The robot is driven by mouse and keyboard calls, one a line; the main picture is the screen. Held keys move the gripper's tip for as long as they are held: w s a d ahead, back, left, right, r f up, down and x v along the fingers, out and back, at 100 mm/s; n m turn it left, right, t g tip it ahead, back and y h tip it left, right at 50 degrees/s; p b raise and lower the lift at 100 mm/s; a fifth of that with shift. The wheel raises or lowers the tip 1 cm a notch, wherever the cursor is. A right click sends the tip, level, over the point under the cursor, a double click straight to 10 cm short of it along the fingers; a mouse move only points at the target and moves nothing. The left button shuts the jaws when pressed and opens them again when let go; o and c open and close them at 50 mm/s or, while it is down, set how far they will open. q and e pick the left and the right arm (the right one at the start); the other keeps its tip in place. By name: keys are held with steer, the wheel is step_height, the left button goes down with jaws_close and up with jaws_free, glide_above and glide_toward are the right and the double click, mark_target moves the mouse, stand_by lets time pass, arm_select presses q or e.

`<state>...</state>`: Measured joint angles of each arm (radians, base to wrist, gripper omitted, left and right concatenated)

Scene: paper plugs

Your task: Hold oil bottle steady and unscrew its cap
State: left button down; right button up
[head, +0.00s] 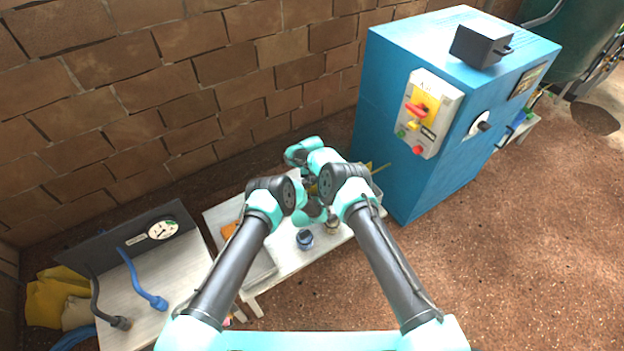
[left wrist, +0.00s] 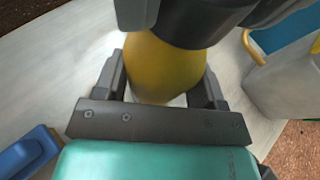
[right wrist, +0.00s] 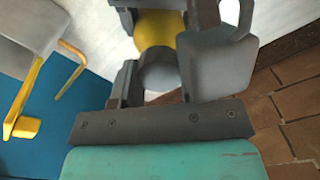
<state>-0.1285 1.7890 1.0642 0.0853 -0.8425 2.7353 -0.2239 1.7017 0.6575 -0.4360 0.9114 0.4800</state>
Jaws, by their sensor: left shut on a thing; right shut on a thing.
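The oil bottle is yellow with a rounded body (left wrist: 165,68) and stands on the pale table top, seen in the left wrist view. My left gripper (left wrist: 164,85) is shut around the sides of this body. The right wrist view shows the bottle's yellow part (right wrist: 158,30) beyond a round grey cap (right wrist: 160,70). My right gripper (right wrist: 158,82) is shut on the cap, its fingers on either side. Dark parts of my right gripper cover the bottle's top in the left wrist view. In the head view my arms hide most of the bottle and both gripper tips.
A pale grey looped piece (right wrist: 215,68) sits close beside my right gripper. A grey bin (left wrist: 285,80) with yellow handles stands near the bottle. A dark blue round item (head: 305,238) is on the table. A blue cabinet (head: 385,150) rises behind right, a brick wall (head: 150,90) behind.

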mark_target(312, 179)
steer(key=shift+o, duration=0.3)
steer(key=shift+r, duration=0.3)
steer(key=shift+r, duration=0.35)
steer(key=shift+r, duration=0.55)
steer(key=shift+r, duration=1.9)
arm_select(q)
steer(key=shift+c, duration=0.7)
jaws_free()
steer(key=shift+s, duration=0.15)
steer(key=v, duration=1.1)
steer(key=shift+s+r, duration=0.2)
steer(key=shift+s, duration=0.15)
steer(key=shift+a, duration=0.15)
